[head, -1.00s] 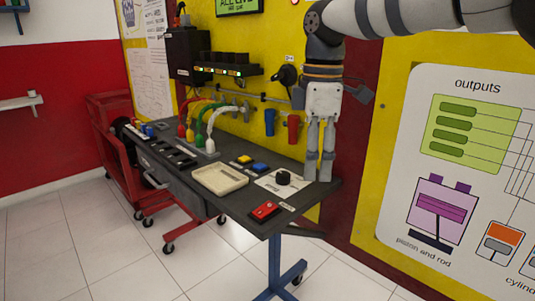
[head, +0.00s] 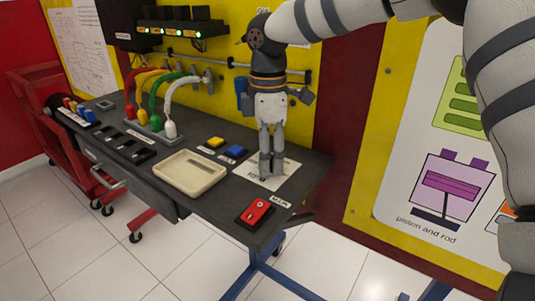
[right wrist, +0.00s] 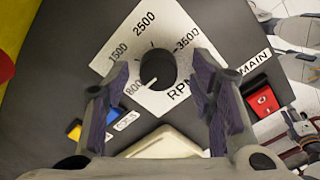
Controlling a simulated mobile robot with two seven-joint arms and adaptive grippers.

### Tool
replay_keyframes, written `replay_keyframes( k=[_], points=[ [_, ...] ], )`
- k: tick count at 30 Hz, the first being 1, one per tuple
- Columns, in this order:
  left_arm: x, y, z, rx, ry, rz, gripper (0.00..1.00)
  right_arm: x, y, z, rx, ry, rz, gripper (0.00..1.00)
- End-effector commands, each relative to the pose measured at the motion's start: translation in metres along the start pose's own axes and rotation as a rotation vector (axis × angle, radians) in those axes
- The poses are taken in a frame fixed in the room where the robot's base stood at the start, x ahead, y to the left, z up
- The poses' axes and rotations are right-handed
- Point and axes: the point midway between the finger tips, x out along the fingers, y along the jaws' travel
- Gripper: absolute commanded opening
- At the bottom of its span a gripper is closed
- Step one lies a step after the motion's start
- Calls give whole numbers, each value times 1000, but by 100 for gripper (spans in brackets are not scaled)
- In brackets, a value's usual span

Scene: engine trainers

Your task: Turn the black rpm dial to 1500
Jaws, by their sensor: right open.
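The black rpm dial (right wrist: 157,70) sits on a white label (right wrist: 138,38) marked 800, 1500, 2500 and 3500. Its small pale mark faces lower left in the right wrist view, toward 800. My right gripper (right wrist: 161,76) is open, with one finger on each side of the dial; I cannot tell whether either touches it. In the head view my right gripper (head: 271,172) points down over the label (head: 287,174) and hides the dial.
On the dark bench (head: 215,215) are a red MAIN switch (head: 255,211), a cream tray (head: 190,173), a yellow button (head: 215,142) and a blue button (head: 236,151). Coloured cables (head: 153,100) arch behind. The yellow panel (head: 330,70) stands close behind my right gripper.

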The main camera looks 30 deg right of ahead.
Motion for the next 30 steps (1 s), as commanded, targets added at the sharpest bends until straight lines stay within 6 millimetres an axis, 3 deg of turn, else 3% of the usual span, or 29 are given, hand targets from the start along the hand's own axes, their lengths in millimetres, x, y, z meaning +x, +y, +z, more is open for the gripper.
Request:
replay_keyframes(
  k=[9,15,30],
  points=[
    [0,0,0,0,1,0,32,4,0,0,1,1,2,48],
    [0,0,0,0,1,0,32,4,0,0,1,1,1,3],
    [-9,0,-7,0,31,1,32,2,0,0,119,0,4,2]
  ],
)
